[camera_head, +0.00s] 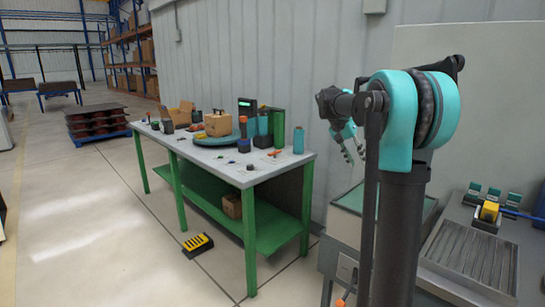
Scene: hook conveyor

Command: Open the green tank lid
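My gripper (354,158) is in front of the wall, right of the workbench. Its two fingers point down and stand apart, with nothing seen between them. Below it is a grey box-like tank (340,232) with a greenish top (354,198), which looks flat and closed. The gripper appears above this top and apart from it. My arm and column hide the right part of the tank, and no lid handle can be made out.
A workbench (290,170) with green legs holds cans, boxes and small parts. A yellow-black block (198,244) lies on the floor. A grooved metal table (480,262) with a yellow block (489,211) stands at right. The floor at left is mostly clear.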

